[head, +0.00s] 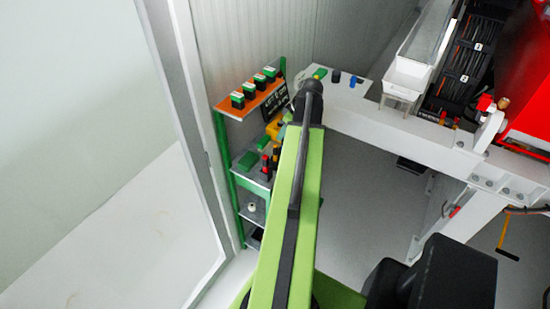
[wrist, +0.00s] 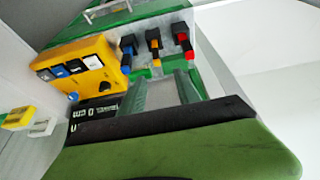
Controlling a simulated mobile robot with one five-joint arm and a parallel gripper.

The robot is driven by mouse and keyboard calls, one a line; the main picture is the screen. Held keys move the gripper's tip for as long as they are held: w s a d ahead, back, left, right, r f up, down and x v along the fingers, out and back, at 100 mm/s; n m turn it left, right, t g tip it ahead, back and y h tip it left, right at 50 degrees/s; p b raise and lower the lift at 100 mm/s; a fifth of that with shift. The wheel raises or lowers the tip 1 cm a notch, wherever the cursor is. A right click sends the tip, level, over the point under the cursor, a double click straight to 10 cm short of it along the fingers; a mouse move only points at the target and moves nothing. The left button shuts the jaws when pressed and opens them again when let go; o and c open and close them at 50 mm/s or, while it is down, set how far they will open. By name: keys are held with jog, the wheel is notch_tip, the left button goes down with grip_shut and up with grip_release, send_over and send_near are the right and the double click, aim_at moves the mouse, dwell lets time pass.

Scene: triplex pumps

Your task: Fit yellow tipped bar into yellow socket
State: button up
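In the wrist view, the yellow tipped bar (wrist: 155,43) stands in the middle of a row of three black-topped bars on a grey shelf. The blue tipped bar (wrist: 129,47) is on its left and the red tipped bar (wrist: 182,37) on its right. My gripper (wrist: 161,78) points toward the row, its two grey-green fingers apart with nothing visible between them. The fingers appear short of the bars, not touching them. In the head view my arm hides the gripper and part of the shelf. I cannot make out a yellow socket in either view.
A yellow box (wrist: 103,47) with several switches stands left of the bars. In the head view, a green-framed rack (head: 227,165) with an orange top shelf (head: 243,106) stands by the wall. A white beam (head: 410,130) runs right, carrying small blue pegs (head: 353,82).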

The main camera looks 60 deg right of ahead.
aim_at(274, 149)
jog(key=b+x, duration=0.4)
jog(key=x, duration=0.1)
jog(key=b+x, duration=0.4)
jog(key=x, duration=0.1)
jog(key=shift+s+d+f, duration=0.1)
jog(key=shift+s+f, duration=0.05)
jog(key=shift+s, duration=0.05)
jog(key=shift+w+f, duration=0.2)
jog(key=b+x, duration=0.5)
jog(key=shift+d+f, duration=0.1)
jog(key=shift+d, duration=0.2)
jog(key=shift+r, duration=0.2)
grip_shut()
jog(key=shift+a, duration=0.1)
